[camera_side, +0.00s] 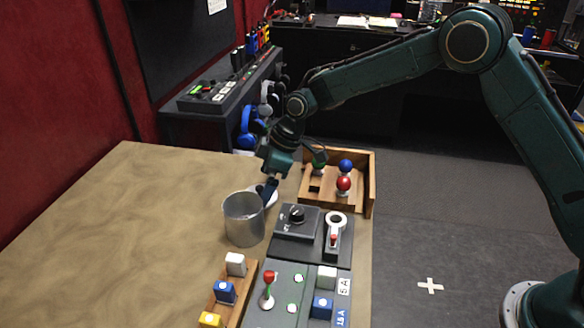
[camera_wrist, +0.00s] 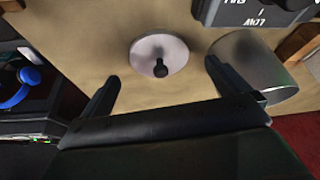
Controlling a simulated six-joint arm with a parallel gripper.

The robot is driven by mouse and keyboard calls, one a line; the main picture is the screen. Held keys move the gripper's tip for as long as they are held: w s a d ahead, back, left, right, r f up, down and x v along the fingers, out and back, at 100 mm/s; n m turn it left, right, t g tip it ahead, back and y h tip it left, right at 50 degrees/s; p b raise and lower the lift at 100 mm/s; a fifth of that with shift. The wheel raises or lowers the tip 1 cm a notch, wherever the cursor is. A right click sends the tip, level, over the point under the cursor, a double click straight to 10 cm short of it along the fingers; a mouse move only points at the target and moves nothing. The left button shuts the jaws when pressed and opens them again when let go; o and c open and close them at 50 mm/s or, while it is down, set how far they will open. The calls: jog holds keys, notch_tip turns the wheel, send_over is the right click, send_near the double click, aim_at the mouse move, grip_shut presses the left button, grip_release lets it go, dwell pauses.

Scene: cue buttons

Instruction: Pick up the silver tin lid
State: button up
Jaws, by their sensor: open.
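The silver tin lid (camera_wrist: 150,47) is a pale round disc with a dark knob (camera_wrist: 160,68) near its middle. It lies flat on the tan table. My gripper (camera_wrist: 162,72) is open, with one finger on each side of the lid in the wrist view. Nothing is between the fingers except the view of the lid and knob. In the side view my gripper (camera_side: 268,188) points down just behind the silver tin (camera_side: 243,222) and hides part of the lid (camera_side: 272,198). I cannot tell how high the fingertips are above the lid. The tin also shows in the wrist view (camera_wrist: 255,68), beside the right finger.
A wooden tray (camera_side: 358,160) with coloured balls stands right of my gripper. A dark control panel (camera_side: 297,222) with a knob and lever is in front of it. A wooden rack (camera_side: 237,290) holds several coloured blocks. The table's left side (camera_side: 110,235) is clear.

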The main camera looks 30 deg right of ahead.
aim_at(262, 188)
jog(key=shift+x, duration=1.4)
jog(key=shift+c, duration=0.4)
jog(key=c, duration=0.9)
jog(key=shift+o, duration=0.2)
jog(key=shift+r, duration=0.15)
notch_tip(262, 188, up, 20)
jog(key=shift+a, duration=0.1)
jog(key=s+a+f+n+g, duration=0.2)
jog(key=s+a+f+n, duration=0.2)
jog(key=s+a, duration=0.3)
jog(key=shift+s+a+f+n+y, duration=0.2)
jog(key=shift+s+f+n+y, duration=0.15)
jog(key=shift+n, duration=0.55)
